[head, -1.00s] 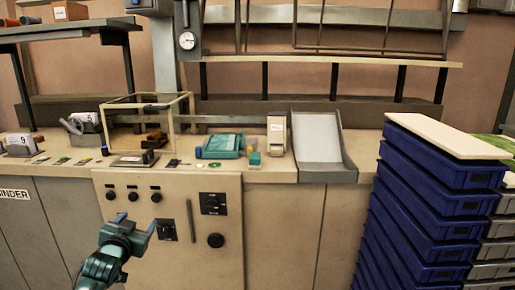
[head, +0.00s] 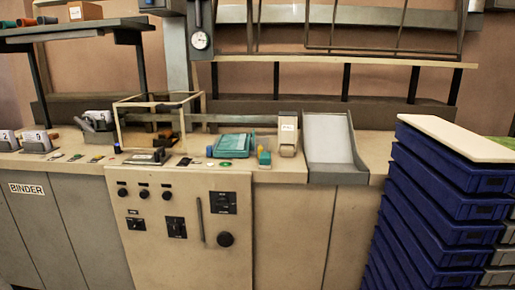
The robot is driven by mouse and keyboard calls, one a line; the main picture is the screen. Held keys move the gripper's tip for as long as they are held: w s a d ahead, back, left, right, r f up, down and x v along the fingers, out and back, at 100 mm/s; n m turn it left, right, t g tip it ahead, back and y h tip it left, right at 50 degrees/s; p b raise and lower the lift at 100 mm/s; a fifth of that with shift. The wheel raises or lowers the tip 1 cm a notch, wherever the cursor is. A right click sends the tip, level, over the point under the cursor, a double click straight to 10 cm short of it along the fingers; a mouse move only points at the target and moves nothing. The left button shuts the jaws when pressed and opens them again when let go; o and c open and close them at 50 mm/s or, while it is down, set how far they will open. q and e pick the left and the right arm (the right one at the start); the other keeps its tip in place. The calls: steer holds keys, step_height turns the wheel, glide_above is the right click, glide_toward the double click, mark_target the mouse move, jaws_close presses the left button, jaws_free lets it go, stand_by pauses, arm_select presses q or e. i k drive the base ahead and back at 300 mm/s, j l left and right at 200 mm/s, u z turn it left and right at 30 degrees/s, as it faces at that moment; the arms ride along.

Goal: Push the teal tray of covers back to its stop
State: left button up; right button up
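A teal tray (head: 233,145) sits on the long counter, right of a clear-sided frame box. What lies in it is too small to make out well. A small blue knob-like part (head: 210,151) is at its left end, and a small teal and yellow item (head: 264,155) stands just right of it. I cannot make out a stop behind the tray. Neither of my grippers is in the head view.
The frame box (head: 158,106) stands left of the tray; a white-topped box (head: 288,135) and a sloped grey chute (head: 331,140) stand right. Stacked blue crates (head: 440,205) rise at the right. A control panel (head: 180,225) fronts the counter.

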mark_target(229, 146)
steer(key=z, duration=0.45)
steer(key=j+z, duration=0.2)
steer(key=z, duration=0.25)
steer(key=j+z, duration=0.2)
steer(key=z, duration=0.25)
steer(key=j+z, duration=0.25)
steer(key=z, duration=0.2)
steer(key=k+j+z, duration=0.1)
steer(key=j+z, duration=0.15)
steer(key=k+j+z, duration=0.25)
steer(key=j, duration=0.15)
steer(key=k+j+z, duration=0.1)
steer(key=j+z, duration=0.15)
steer(key=k+j+z, duration=0.3)
steer(key=k+j, duration=0.4)
steer(key=j, duration=0.1)
